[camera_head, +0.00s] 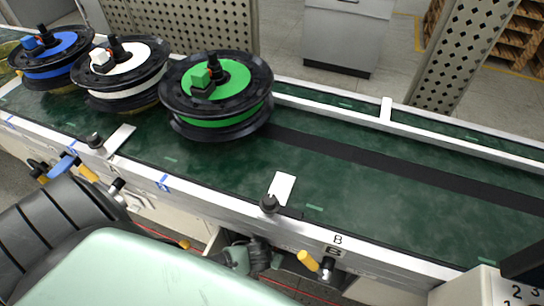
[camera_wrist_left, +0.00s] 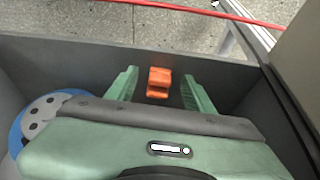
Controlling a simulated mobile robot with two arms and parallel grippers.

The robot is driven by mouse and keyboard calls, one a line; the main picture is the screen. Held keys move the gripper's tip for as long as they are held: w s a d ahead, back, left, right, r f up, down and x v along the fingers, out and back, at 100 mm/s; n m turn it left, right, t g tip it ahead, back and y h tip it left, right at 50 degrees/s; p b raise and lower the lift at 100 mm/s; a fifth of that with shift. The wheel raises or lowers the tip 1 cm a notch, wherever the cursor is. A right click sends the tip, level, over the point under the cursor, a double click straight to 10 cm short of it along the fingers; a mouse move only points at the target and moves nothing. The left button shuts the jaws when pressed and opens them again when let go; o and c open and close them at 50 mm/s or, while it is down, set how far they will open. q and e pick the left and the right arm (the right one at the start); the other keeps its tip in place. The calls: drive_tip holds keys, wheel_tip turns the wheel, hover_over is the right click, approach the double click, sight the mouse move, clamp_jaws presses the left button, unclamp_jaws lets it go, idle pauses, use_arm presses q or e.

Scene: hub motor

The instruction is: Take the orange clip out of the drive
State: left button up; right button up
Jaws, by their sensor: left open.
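An orange clip (camera_wrist_left: 159,83) shows in the left wrist view inside a dark grey box-like space. My left gripper (camera_wrist_left: 160,74) is open, its two green fingers on either side of the clip with a gap to each. I cannot tell how far the clip lies below the fingertips. In the head view three drives stand on the conveyor: a green one (camera_head: 238,95), a white one (camera_head: 135,72) and a blue one (camera_head: 58,60). Small orange-red bits show by their connectors, too small to make out. My right gripper is not in view.
The grey walls (camera_wrist_left: 85,58) of the box-like space stand close around my left gripper. The green conveyor belt (camera_head: 400,205) is clear right of the drives. Its metal rail (camera_head: 215,205) carries knobs and white tabs. A white box with numbers (camera_head: 485,290) stands at lower right.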

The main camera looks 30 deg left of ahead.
use_arm(q)
clamp_jaws()
drive_tip(key=shift+r, duration=0.15)
